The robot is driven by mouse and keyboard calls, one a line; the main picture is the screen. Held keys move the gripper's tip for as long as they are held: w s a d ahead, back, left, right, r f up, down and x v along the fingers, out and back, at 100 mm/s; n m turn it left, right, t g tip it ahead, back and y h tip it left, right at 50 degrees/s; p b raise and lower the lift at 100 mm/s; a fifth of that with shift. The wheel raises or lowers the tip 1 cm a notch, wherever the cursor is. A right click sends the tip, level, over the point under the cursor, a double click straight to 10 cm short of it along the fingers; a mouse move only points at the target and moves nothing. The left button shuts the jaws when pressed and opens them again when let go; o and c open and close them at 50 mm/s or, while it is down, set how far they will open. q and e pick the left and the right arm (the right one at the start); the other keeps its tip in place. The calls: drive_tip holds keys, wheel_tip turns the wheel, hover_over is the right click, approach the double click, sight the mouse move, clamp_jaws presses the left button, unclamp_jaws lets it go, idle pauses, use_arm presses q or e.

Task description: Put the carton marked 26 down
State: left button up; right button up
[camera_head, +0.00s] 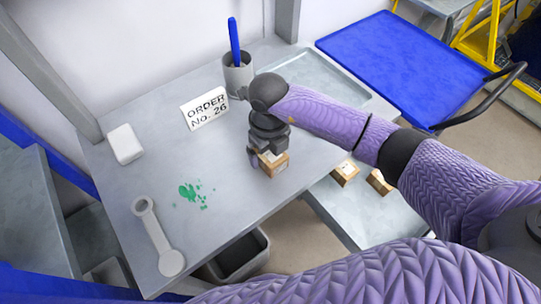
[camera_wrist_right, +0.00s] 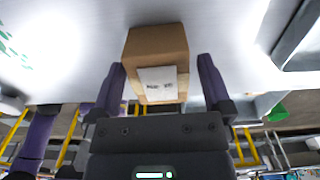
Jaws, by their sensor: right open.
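A small brown carton (camera_head: 273,165) stands on the grey table, under my right gripper (camera_head: 266,150). In the right wrist view the carton (camera_wrist_right: 157,45) sits upright on the table, with a white label whose print is too small to read. My right gripper (camera_wrist_right: 161,66) is open. Its two fingers stand on either side of the carton, with visible gaps in the wrist view. A white sign (camera_head: 205,108) reading "ORDER No. 26" stands behind on the table. My left gripper is not in view.
Two more cartons (camera_head: 345,172) (camera_head: 380,183) sit on a lower surface to the right. The table also holds a cup with a blue tool (camera_head: 238,75), a grey tray (camera_head: 335,80), a white block (camera_head: 125,144), a grey wrench-like tool (camera_head: 158,238) and green spots (camera_head: 190,192).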

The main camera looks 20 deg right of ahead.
drive_tip(key=shift+f, duration=0.85)
drive_tip(key=shift+c, duration=0.3)
